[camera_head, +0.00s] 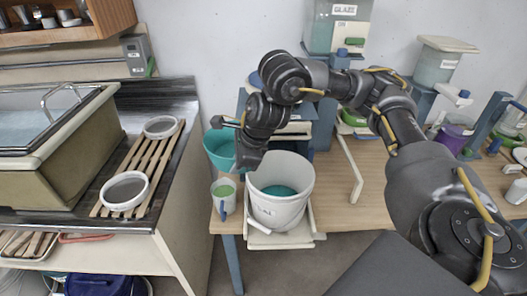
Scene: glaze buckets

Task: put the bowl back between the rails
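A teal bowl (218,150) shows behind the mug, to the left of the white bucket, partly hidden by my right gripper. My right gripper (246,165) points down beside the bowl's right side, at the bucket's back left rim. Its fingertips are dark and small, so I cannot tell whether they are open or shut on the bowl's rim. A white bucket (278,210) with teal liquid stands on a pale tray at the table's front edge. A thin white rail (350,170) lies on the table to the right of the bucket. My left gripper is out of view.
A mug (223,197) with green contents stands left of the bucket. A slatted wooden rack (150,160) at left carries two round white vessels (125,191). Dispensers (335,25) stand behind, and more (440,62) at right.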

